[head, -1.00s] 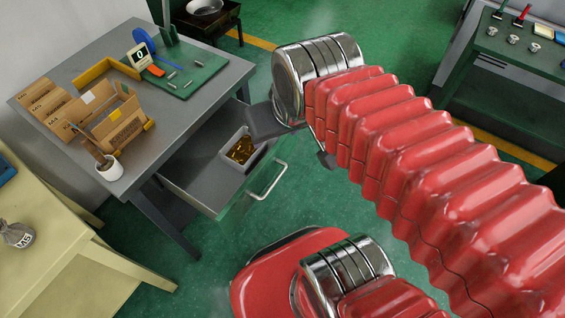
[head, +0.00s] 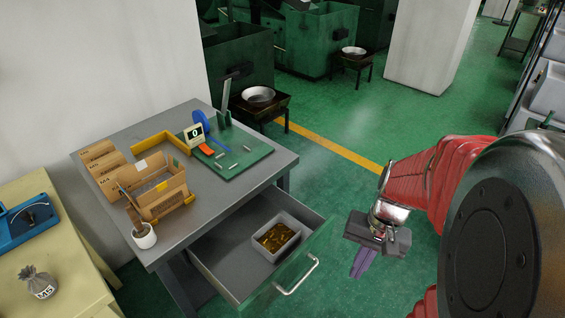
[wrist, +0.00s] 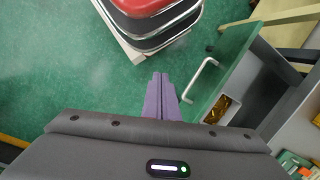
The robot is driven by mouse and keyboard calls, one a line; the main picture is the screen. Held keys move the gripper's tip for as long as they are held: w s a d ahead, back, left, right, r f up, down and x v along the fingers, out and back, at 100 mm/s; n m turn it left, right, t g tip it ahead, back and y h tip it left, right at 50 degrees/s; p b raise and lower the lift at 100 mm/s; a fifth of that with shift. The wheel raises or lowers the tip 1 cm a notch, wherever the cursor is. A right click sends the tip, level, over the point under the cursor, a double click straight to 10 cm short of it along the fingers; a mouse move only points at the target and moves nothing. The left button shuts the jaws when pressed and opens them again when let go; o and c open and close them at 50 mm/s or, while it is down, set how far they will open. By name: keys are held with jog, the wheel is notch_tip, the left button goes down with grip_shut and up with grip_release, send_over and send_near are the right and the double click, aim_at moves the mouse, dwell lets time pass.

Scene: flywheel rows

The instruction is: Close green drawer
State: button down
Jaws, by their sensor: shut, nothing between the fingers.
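The green drawer (head: 263,290) stands pulled out from under the grey workbench, with a pale metal handle (head: 297,275) on its green front. It also shows in the wrist view (wrist: 232,78), on the right. A grey bin (head: 277,238) with brass-coloured parts lies inside the drawer. My gripper (head: 359,275) is to the right of the drawer front, apart from the handle. Its purple fingers (wrist: 160,88) are together and empty, to the left of the handle in the wrist view.
The grey workbench (head: 225,192) carries cardboard boxes, a green board and a white pot. A cream table (head: 65,225) stands at the left. Green floor is open behind my gripper. My red base shows at the top of the wrist view.

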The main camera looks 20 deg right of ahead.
notch_tip(320, 180, down, 17)
jog(key=s+m+t+y, duration=0.3)
jog(key=m+t+y, duration=0.65)
jog(key=m, duration=0.65)
jog(key=w+d+f+m+t+h, duration=0.1)
jog(key=w+d+m+t+h, duration=0.1)
jog(key=w+d+m+t, duration=0.4)
jog(key=shift+w+d+f+t, duration=0.25)
jog(key=shift+d+t, duration=0.1)
jog(key=shift+d, duration=0.65)
jog(key=shift+a+h, duration=0.1)
jog(key=shift+h, duration=0.15)
